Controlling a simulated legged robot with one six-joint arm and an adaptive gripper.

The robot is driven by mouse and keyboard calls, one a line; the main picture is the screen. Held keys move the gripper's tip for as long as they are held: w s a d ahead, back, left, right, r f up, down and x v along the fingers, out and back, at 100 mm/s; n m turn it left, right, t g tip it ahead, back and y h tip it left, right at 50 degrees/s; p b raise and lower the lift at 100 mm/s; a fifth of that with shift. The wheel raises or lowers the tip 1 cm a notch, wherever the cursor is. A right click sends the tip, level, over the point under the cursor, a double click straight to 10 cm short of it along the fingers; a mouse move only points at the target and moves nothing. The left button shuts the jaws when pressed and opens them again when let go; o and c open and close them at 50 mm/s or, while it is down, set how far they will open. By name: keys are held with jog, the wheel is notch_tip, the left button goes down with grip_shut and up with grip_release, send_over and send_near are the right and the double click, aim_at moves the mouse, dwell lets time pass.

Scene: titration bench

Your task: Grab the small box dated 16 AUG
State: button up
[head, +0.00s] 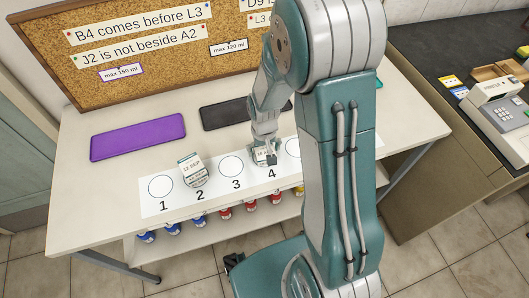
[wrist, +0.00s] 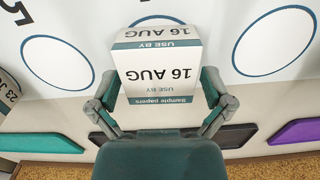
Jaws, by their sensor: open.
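The small box dated 16 AUG (wrist: 160,72) is white with blue-grey bands and reads "USE BY" and "Sample papers". In the wrist view it sits between the two fingers of my gripper (wrist: 160,95), which is open, with a finger on either side. I cannot tell whether the fingers touch it. In the head view my gripper (head: 268,157) is low over circle 4, and the box (head: 260,156) shows partly behind it. Another box (head: 190,165), dated 12 SEP, is at circle 2. A third box (wrist: 7,90), reading "23 J", is cut off at the wrist view's left edge.
The white strip (head: 215,189) has numbered circles; 1 and 3 are empty. Behind it lie a purple mat (head: 138,137) and a black mat (head: 225,114). A corkboard (head: 130,50) stands at the back. Red and blue-capped bottles (head: 225,213) are on a shelf below.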

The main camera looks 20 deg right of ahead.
jog(key=c, duration=0.9)
